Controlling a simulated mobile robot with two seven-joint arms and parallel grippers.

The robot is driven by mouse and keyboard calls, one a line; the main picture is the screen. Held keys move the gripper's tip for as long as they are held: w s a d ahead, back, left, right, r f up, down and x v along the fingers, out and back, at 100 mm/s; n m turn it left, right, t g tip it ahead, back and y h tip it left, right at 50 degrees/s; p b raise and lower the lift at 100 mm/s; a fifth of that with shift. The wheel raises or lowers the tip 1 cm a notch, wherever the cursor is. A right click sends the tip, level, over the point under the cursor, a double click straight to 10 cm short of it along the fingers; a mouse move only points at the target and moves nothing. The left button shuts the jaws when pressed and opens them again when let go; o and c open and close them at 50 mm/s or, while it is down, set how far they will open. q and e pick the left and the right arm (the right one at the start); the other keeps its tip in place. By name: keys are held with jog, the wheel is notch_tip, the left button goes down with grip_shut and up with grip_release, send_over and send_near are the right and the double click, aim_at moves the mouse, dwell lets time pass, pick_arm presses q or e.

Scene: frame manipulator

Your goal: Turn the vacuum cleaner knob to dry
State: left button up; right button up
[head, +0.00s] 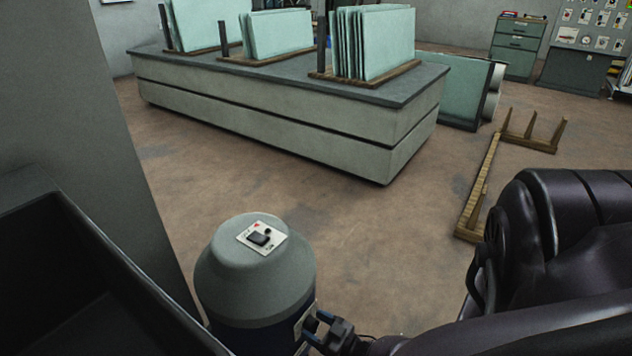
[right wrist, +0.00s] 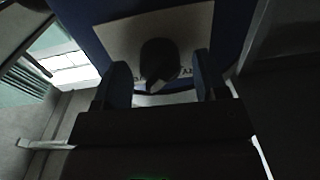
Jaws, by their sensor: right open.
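The vacuum cleaner (head: 255,275) stands upright at the lower middle of the head view, with a grey domed top and a dark blue body. A white plate with a dark switch (head: 260,238) is on its top. My right gripper (head: 317,326) is at the right side of the body, by a pale label plate. In the right wrist view the dark round knob (right wrist: 160,58) sits on a cream plate (right wrist: 115,38) with partly hidden lettering. The open fingers are on either side of the knob; whether they touch it cannot be told. My left gripper is not in view.
A grey wall or pillar (head: 120,130) and a dark open box (head: 60,260) are close on the left. A long workbench (head: 290,110) with upright pale panels stands behind. A wooden frame (head: 480,185) lies on the floor at right. The floor between is clear.

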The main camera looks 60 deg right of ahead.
jog(key=c, duration=0.9)
